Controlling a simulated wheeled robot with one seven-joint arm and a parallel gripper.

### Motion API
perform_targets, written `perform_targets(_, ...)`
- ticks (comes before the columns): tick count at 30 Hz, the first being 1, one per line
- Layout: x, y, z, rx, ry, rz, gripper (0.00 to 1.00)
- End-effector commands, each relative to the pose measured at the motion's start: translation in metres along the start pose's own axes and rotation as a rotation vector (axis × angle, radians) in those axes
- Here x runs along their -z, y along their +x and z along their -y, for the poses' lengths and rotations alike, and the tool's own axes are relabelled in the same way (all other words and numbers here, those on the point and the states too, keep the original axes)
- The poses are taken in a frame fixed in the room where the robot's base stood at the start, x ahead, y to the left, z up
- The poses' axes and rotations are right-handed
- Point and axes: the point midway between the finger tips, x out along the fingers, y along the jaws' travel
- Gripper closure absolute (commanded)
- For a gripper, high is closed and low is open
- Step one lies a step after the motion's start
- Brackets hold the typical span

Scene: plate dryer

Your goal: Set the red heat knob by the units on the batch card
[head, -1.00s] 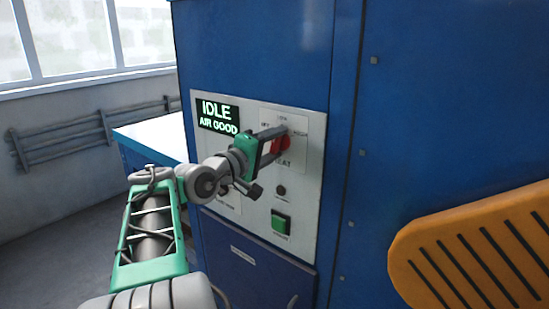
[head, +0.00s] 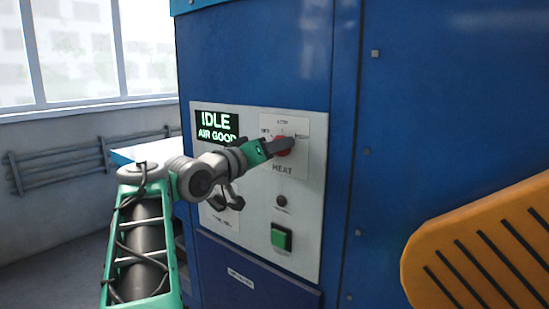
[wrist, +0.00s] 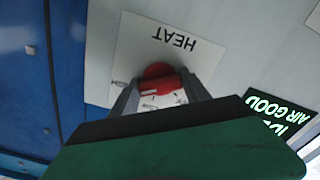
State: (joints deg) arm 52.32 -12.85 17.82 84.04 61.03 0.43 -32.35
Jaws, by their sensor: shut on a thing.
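The red heat knob (head: 284,147) sits on a white plate marked HEAT on the dryer's control panel, with marks around its upper side. My gripper (head: 290,146) is at the knob with its fingers on it, shut on the knob. In the wrist view the red knob (wrist: 159,74) shows between the two fingers (wrist: 160,92), and the HEAT label appears upside down. The fingers cover part of the dial marks, and I cannot tell exactly which mark the knob points to. No batch card can be made out.
The panel's display (head: 217,126) reads IDLE, AIR GOOD. Below the knob are a small dark button (head: 281,201) and a green square button (head: 281,237). An orange slotted part (head: 480,250) stands at the right. A pale-topped bench (head: 140,152) is behind my arm.

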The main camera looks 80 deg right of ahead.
Motion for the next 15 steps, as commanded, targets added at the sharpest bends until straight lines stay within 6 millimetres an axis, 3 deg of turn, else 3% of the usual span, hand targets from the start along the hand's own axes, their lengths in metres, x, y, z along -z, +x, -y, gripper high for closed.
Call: perform_targets(15, -0.0005, 0.0000, 0.0013, 0.002, 0.042, 0.002, 0.86)
